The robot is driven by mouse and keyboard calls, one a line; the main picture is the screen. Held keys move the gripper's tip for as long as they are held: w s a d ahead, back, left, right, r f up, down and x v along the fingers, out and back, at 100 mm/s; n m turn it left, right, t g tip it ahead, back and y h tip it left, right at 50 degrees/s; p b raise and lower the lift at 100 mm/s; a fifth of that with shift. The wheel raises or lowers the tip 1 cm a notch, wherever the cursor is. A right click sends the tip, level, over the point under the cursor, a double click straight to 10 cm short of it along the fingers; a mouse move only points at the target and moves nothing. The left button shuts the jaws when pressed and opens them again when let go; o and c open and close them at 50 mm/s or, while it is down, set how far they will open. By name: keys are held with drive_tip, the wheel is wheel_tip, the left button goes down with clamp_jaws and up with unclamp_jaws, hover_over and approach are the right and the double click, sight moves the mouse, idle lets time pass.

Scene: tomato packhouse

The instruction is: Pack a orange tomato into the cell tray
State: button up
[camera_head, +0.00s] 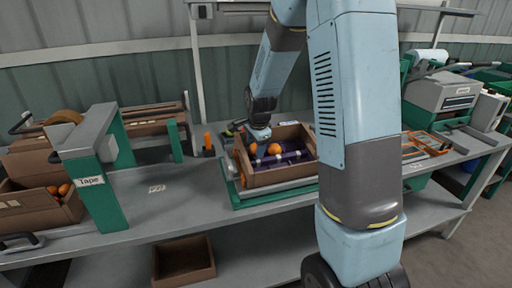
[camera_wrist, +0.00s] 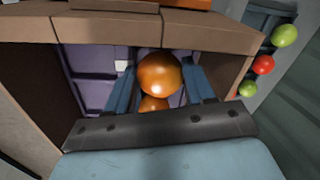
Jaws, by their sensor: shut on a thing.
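An open brown cardboard box (camera_head: 283,178) on the bench holds a purple cell tray (camera_head: 294,156). The wrist view shows the purple tray (camera_wrist: 88,67) inside the box walls (camera_wrist: 108,30). My gripper (camera_wrist: 160,72) is over the tray with its blue fingers on either side of a shiny orange tomato (camera_wrist: 160,75), shut on it. A second orange tomato (camera_wrist: 153,103) shows partly behind the first. The head view shows two orange tomatoes at the box, one (camera_head: 274,149) in the middle and one (camera_head: 253,149) further left. Contact between the held tomato and the tray cannot be seen.
A grey machine (camera_head: 440,92) is at the right. Green and red tomatoes (camera_wrist: 263,65) lie outside the box. The bench left of the box is mostly clear.

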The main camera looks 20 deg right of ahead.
drive_tip(key=shift+s+f, duration=0.1)
drive_tip(key=shift+f, duration=0.1)
drive_tip(key=o, duration=0.8)
drive_tip(key=shift+r, duration=0.1)
drive_tip(key=shift+v, duration=5.5)
